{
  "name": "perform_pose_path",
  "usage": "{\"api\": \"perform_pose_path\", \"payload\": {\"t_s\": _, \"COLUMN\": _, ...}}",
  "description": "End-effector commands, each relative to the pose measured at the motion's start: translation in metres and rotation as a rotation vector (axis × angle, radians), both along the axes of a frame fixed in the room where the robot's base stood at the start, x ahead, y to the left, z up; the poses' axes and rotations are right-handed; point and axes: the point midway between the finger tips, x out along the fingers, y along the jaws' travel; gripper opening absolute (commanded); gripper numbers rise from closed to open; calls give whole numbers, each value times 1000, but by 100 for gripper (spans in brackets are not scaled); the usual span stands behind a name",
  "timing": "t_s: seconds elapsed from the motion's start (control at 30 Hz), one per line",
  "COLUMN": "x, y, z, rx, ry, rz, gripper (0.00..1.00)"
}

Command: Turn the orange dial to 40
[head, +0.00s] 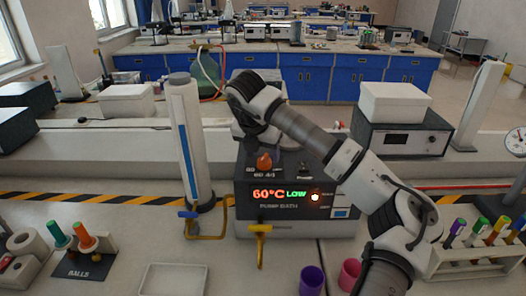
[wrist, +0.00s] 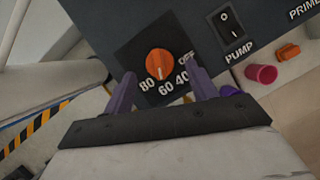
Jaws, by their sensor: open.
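The orange dial (head: 264,161) is on top of the dark pump bath (head: 292,207). In the wrist view the dial (wrist: 160,61) has marks 80, 60, 40 and OFF around it. Its pale pointer line is at 60. The pump bath's front display (head: 279,193) reads 60°C LOW. My gripper (wrist: 159,80) is open, its two purple fingers apart on either side of the printed marks. The dial shows beyond and between the fingers, with nothing held. Contact cannot be told.
A PUMP switch (wrist: 230,20) is right of the dial. A white column (head: 187,140) with a blue stripe stands left of the pump bath. A yellow valve handle (head: 260,237) is in front. Purple (head: 312,279) and pink (head: 349,274) cups stand front right.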

Motion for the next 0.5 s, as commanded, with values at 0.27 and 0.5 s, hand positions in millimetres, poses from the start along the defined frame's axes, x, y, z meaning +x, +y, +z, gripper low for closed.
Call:
{"api": "perform_pose_path", "payload": {"t_s": 0.27, "x": 9, "y": -4, "z": -22, "rx": 1, "ry": 0, "rz": 1, "gripper": 58}}
{"api": "perform_pose_path", "payload": {"t_s": 0.5, "x": 9, "y": -4, "z": -24, "rx": 0, "ry": -1, "rz": 1, "gripper": 58}}
